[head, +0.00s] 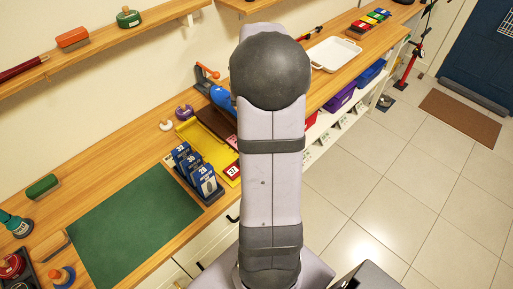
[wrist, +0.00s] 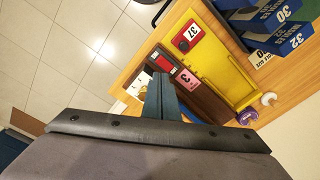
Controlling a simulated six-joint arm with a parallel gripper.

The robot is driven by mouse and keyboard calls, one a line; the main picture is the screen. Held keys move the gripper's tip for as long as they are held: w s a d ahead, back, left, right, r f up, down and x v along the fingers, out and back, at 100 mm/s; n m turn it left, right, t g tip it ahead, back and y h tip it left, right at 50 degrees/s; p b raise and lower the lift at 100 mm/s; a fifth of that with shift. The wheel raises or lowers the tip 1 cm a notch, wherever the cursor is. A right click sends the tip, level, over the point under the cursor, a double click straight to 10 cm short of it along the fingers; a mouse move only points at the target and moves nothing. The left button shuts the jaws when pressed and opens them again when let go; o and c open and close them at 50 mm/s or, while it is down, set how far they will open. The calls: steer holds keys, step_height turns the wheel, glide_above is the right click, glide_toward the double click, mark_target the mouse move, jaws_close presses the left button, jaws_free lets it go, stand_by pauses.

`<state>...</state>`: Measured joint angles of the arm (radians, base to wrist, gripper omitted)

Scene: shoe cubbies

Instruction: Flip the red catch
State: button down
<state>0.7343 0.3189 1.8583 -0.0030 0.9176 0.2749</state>
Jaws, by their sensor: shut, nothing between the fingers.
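In the wrist view a small red piece (wrist: 162,62), which looks like the red catch, sits at the end of a dark brown board or case. It is too small to tell which way it is turned. My gripper (wrist: 160,84) is shut and empty. Its fingertips appear just below the red piece in the picture, and I cannot tell the gap between them. In the head view my arm hides the gripper and the red piece.
A yellow tray (wrist: 215,55) with a red 37 tag (wrist: 188,36) lies beside the brown case. Blue numbered boxes (head: 190,163) stand in a dark rack close by. A green mat (head: 135,222) lies left on the wooden counter. A white tray (head: 335,53) is farther back.

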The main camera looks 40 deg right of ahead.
steer(key=r+m, duration=0.2)
steer(key=m, duration=0.1)
steer(key=r+m, duration=0.2)
steer(key=m, duration=0.1)
steer(key=shift+w, duration=0.2)
steer(key=shift+f, duration=0.1)
steer(key=shift+w+d+f, duration=0.1)
stand_by(0.3)
steer(key=shift+p, duration=0.3)
steer(key=shift+w+p, duration=0.5)
steer(key=shift+w, duration=0.15)
